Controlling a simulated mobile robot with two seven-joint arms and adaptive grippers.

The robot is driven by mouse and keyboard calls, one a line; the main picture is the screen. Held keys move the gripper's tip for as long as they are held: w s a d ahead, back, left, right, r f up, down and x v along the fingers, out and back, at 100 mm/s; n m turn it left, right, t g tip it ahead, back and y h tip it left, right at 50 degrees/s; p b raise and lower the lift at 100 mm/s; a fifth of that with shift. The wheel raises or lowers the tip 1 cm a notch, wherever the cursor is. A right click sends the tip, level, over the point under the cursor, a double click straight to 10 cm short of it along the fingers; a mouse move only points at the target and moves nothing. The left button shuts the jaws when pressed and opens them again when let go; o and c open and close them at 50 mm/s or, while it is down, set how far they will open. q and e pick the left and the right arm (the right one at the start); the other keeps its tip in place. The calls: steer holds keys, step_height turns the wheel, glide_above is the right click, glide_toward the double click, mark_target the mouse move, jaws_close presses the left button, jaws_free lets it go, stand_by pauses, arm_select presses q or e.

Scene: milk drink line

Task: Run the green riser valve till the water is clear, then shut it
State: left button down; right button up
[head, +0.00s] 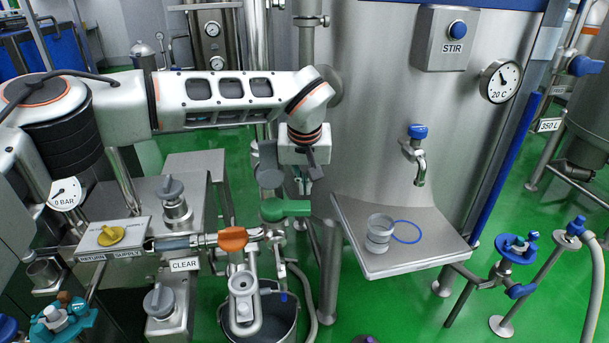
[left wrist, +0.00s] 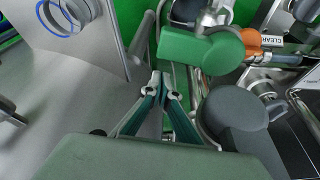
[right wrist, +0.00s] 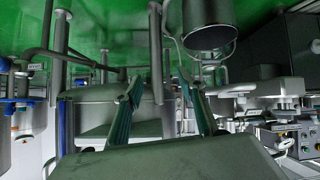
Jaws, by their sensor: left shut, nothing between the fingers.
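The green riser valve handle (head: 285,209) lies level on the steel pipework left of the big tank. It also shows in the left wrist view (left wrist: 211,52), beside my fingertips. My left gripper (head: 312,174) is just above and behind the handle, its fingers (left wrist: 160,78) shut and empty, apart from the green handle. A steel bucket (head: 291,316) stands on the floor below the pipework. No running water can be made out. My right gripper (right wrist: 160,88) is open and empty in its wrist view and is not seen in the head view.
An orange handle (head: 233,239) and a CLEAR label (head: 184,264) sit left of the green handle. Green floor is open beyond the shelf.

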mark_target(307, 202)
arm_select(q)
steer(key=shift+s, duration=1.1)
arm_select(e)
steer(key=shift+s+a+f, duration=0.15)
steer(key=shift+s+a, duration=0.05)
steer(key=shift+s, duration=0.15)
arm_select(q)
steer(key=p, duration=0.1)
steer(key=s+m+p, duration=0.1)
steer(key=shift+s+d+r+p, duration=0.1)
steer(key=shift+d+r+p, duration=0.05)
steer(key=shift+r+p, duration=0.2)
steer(key=shift+s+f+p, duration=0.1)
steer(key=shift+s+p, duration=0.4)
steer(key=shift+s, duration=0.05)
steer(key=shift+s+d+f, duration=0.1)
steer(key=shift+f, duration=0.15)
arm_select(e)
steer(key=r, duration=0.3)
steer(key=shift+a, duration=0.2)
steer(key=shift+w+d+r, duration=0.15)
